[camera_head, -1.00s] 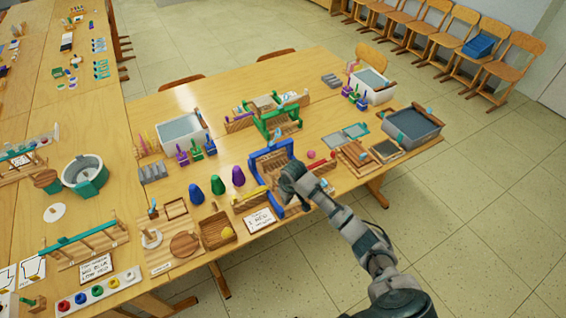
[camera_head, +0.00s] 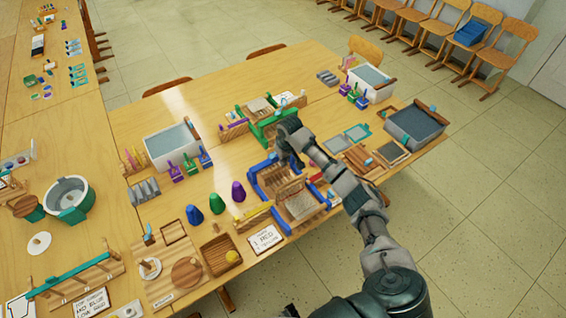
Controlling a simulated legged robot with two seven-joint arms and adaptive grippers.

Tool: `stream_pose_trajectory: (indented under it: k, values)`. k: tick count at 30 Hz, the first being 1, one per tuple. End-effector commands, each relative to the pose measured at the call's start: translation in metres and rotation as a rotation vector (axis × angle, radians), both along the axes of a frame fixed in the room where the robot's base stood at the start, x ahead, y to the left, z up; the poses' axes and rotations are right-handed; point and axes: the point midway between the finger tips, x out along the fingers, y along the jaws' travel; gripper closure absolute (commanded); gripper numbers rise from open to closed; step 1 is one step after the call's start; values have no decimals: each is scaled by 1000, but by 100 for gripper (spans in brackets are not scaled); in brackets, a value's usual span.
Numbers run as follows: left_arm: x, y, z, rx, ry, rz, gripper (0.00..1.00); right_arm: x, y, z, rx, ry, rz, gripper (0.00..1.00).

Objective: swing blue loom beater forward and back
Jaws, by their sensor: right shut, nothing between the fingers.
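The small loom with blue parts stands near the front edge of the table, its pale woven panel (camera_head: 300,206) facing up. Its blue beater (camera_head: 263,166) shows at the far side of the loom, partly hidden by my right gripper. My right gripper (camera_head: 291,158) is shut and empty, pointing down over the far part of the loom at the beater's top bar. Whether it touches the bar, I cannot tell. My left gripper is out of view.
A green-framed loom (camera_head: 268,128) stands just behind. Purple, blue and green cones (camera_head: 216,204) and a wooden tray (camera_head: 220,254) are at left. A lettered card (camera_head: 265,239) lies in front. A grey basin (camera_head: 414,124) is at right.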

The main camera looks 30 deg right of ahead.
Motion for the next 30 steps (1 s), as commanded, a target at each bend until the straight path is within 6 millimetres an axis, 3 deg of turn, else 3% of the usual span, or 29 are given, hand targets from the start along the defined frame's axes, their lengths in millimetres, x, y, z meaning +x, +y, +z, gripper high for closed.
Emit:
stream_pose_trajectory:
  k: [13,21,30]
  values:
    - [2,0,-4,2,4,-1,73,15,1,-86,1,4,-1,100]
    - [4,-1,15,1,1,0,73,-18,-2,-74,-1,0,2,100]
    - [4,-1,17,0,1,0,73,-25,-1,-75,-1,2,0,100]
